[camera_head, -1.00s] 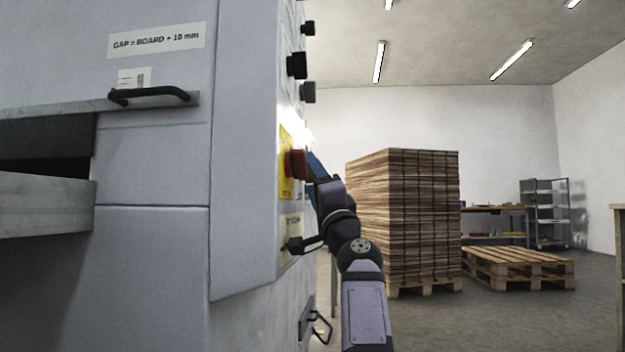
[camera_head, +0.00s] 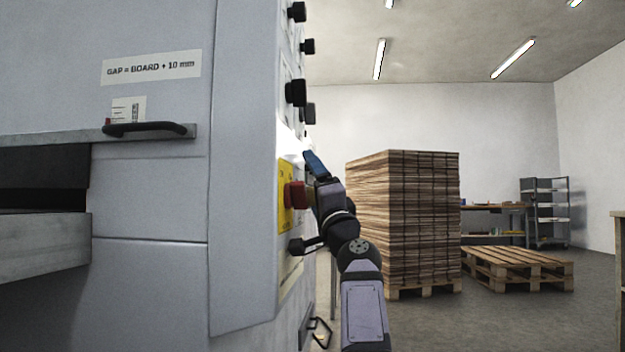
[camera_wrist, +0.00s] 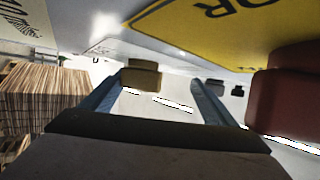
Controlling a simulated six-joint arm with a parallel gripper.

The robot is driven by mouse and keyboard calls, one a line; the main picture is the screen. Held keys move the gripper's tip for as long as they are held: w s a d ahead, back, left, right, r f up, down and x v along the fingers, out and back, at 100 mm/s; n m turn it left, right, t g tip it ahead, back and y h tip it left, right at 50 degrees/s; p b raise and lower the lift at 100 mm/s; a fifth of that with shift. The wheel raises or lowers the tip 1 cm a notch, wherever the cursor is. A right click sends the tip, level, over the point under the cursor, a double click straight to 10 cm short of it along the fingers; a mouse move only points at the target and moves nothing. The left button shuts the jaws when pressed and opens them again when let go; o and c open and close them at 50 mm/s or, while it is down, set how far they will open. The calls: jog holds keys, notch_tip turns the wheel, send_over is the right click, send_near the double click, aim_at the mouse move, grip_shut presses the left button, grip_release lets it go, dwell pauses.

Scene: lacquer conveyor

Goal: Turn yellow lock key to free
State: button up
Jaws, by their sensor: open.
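My gripper (camera_head: 315,164) is beside the panel face, above the red knob. In the wrist view my gripper (camera_wrist: 153,84) has its two fingers apart and nothing clamped. A dull yellow block-shaped piece, which looks like the lock key (camera_wrist: 141,73), sticks out from the panel. In the picture it lies between the fingertips, nearer the left one; I cannot tell whether it is touched. In the head view my gripper mostly hides that spot. The key's turned position cannot be read.
The red knob (camera_head: 297,195) on its yellow plate (camera_head: 285,198) sits just below my gripper; the knob (camera_wrist: 285,105) fills the right of the wrist view. Several black knobs (camera_head: 296,93) stick out above.

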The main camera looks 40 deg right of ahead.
aim_at(312, 187)
jog(key=o, duration=0.5)
jog(key=shift+t, duration=0.3)
jog(key=r, duration=0.1)
jog(key=s+a+r+p, duration=0.1)
jog(key=r, duration=0.2)
jog(key=shift+s+a+r, duration=0.15)
jog(key=shift+s+r, duration=0.05)
jog(key=shift+r, duration=0.2)
jog(key=shift+r+p, duration=0.4)
jog(key=shift+p, duration=0.3)
jog(key=shift+w+d+f, duration=0.35)
jog(key=shift+f, duration=0.2)
jog(key=shift+w+d+f, duration=0.35)
jog(key=shift+f, duration=0.2)
jog(key=shift+c, duration=1.1)
jog(key=shift+f+b, duration=0.3)
jog(key=shift+b, duration=0.05)
jog(key=shift+c, duration=1.4)
jog(key=shift+s+a+f+b, duration=0.15)
jog(key=shift+s+f+b, duration=0.35)
jog(key=shift+b, duration=0.35)
jog(key=shift+c, duration=0.5)
jog(key=b+v, duration=0.6)
jog(key=b, duration=0.1)
jog(key=shift+s+f+b, duration=0.2)
jog(key=shift+f+b, duration=0.15)
jog(key=shift+f, duration=0.1)
